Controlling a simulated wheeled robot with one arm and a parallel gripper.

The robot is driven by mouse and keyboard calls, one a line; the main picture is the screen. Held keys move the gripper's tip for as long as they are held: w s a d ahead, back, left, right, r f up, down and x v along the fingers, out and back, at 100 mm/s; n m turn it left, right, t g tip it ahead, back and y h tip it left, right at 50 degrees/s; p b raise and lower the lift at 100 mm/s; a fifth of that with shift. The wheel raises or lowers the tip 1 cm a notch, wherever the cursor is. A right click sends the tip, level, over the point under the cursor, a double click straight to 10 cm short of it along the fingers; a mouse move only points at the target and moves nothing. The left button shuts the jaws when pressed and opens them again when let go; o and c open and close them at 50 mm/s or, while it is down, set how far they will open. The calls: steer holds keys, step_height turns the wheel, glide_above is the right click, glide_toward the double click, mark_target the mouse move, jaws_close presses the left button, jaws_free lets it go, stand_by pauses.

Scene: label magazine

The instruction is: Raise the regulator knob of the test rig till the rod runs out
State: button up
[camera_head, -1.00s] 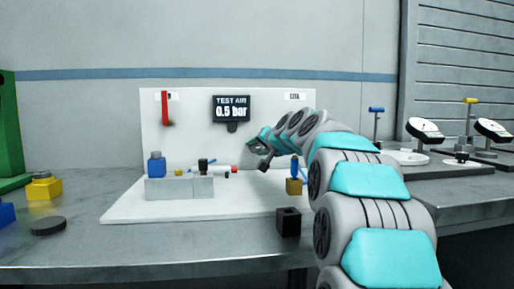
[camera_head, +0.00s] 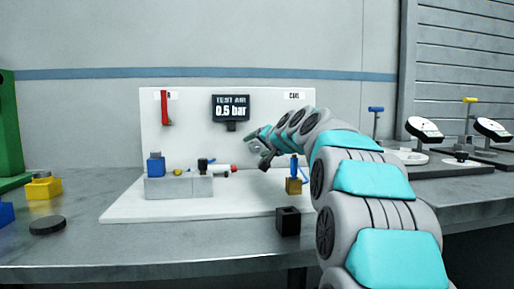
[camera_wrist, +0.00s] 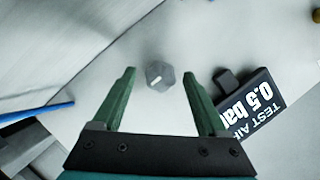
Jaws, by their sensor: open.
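The test rig (camera_head: 120,208) is a white base with an upright white back panel (camera_head: 190,140). Its dark display (camera_head: 231,107) reads "TEST AIR 0.5 bar"; it also shows at the right of the wrist view (camera_wrist: 255,105). In the wrist view a grey faceted knob (camera_wrist: 160,76) with a white pointer mark lies between my fingertips as seen, apart from both green fingers. In the head view I cannot make out the knob, around my gripper (camera_head: 257,146). My gripper is open and empty in front of the panel. I cannot tell which part is the rod.
A grey block (camera_head: 180,188) on the base carries a blue part (camera_head: 156,165) and small fittings. A red lever (camera_head: 166,108) is at the panel's upper left. A brass block with a blue handle (camera_head: 294,184) stands below my arm. A black cube (camera_head: 288,221) sits in front.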

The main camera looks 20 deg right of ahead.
steer(key=v, duration=0.7)
